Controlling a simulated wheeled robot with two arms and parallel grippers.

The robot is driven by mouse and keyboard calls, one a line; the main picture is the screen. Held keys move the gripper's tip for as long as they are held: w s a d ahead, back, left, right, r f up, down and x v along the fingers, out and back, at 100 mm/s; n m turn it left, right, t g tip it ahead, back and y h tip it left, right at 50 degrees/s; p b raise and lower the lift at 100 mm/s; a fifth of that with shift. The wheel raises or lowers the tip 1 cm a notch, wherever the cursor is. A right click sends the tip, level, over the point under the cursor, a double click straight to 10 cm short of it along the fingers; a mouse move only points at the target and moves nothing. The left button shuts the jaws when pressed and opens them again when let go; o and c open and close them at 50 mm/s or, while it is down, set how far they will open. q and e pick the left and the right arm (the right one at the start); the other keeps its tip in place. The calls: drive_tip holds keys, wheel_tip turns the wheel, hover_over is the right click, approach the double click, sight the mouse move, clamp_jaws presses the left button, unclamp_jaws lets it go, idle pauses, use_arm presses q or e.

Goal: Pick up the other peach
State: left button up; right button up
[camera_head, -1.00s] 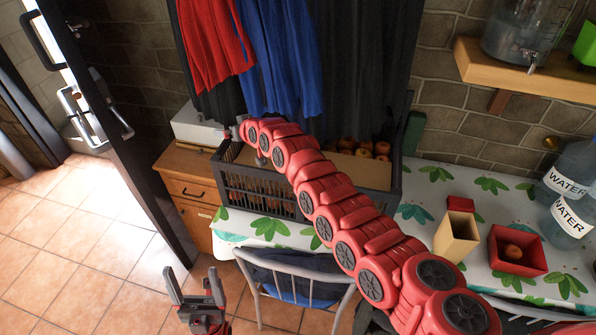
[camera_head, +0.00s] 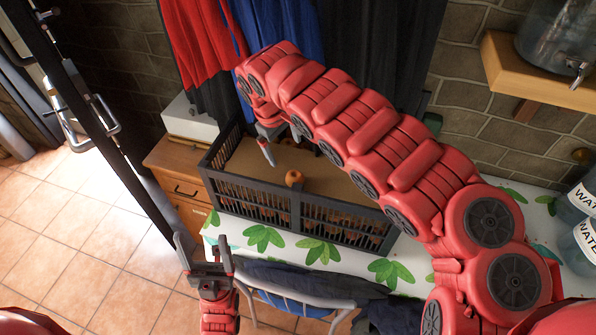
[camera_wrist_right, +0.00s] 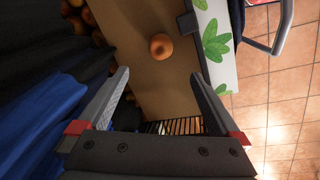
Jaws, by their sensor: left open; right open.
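A single orange peach (camera_head: 294,178) lies on a brown board (camera_head: 253,158) inside the dark slatted crate (camera_head: 248,194). My right gripper (camera_head: 267,145) is above the crate, just left of and beyond the peach, pointing down. In the right wrist view its fingers (camera_wrist_right: 160,76) are apart with nothing between them. The peach (camera_wrist_right: 161,46) shows ahead of the fingertips, clear of both, on the bare board (camera_wrist_right: 150,90). My left gripper (camera_head: 205,258) is open and empty, low over the floor, left of the chair.
More fruit (camera_wrist_right: 72,22) sits beside the board in the wrist view. Red, blue and dark cloths (camera_head: 290,45) hang behind the crate. A chair (camera_head: 300,296) stands before the leaf-patterned table (camera_head: 262,238). Water bottles (camera_head: 585,243) stand at the right.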

sight(292, 175)
drive_tip(key=b+x, duration=0.1)
drive_tip(key=x, duration=0.4)
drive_tip(key=b+x, duration=0.1)
drive_tip(key=x, duration=0.4)
drive_tip(key=shift+s+a+f+b, duration=0.15)
drive_tip(key=shift+s+f+b, duration=0.05)
drive_tip(key=shift+f+b, duration=0.2)
drive_tip(key=shift+w+f, duration=0.15)
drive_tip(key=shift+f, duration=0.1)
drive_tip(key=shift+w, duration=0.1)
drive_tip(key=shift+w+f+p, duration=0.15)
drive_tip(key=shift+f+p, duration=0.15)
drive_tip(key=shift+p, duration=0.3)
drive_tip(key=shift+f, duration=0.4)
drive_tip(key=p+x, duration=0.1)
drive_tip(key=x, duration=0.1)
drive_tip(key=shift+w+f+p, duration=0.2)
drive_tip(key=shift+f+p, duration=0.05)
drive_tip(key=shift+p, duration=0.05)
drive_tip(key=shift+w+f, duration=0.1)
drive_tip(key=shift+f, duration=0.45)
